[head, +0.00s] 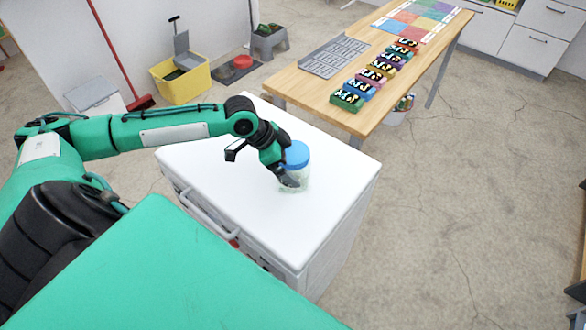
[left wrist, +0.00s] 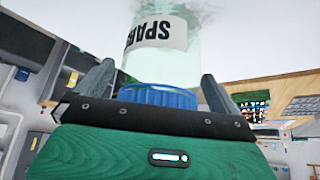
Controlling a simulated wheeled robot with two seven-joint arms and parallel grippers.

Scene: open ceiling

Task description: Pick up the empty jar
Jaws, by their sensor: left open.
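The jar (head: 302,178) is clear with a blue lid and stands upright on the white top of a cabinet (head: 215,160). It looks empty in the head view, though my gripper hides part of it. In the left wrist view the jar (left wrist: 185,65) appears upside down, with a white label reading "SPAR" in part. My left gripper (head: 288,180) is at the jar's near left side. In the left wrist view its two fingers (left wrist: 155,86) are apart, one to each side of the jar near the lid. I cannot tell whether they touch it. My right gripper is not in view.
A yellow bin (head: 182,85) and red broom (head: 112,50) are at the back left. The cabinet top around the jar is clear.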

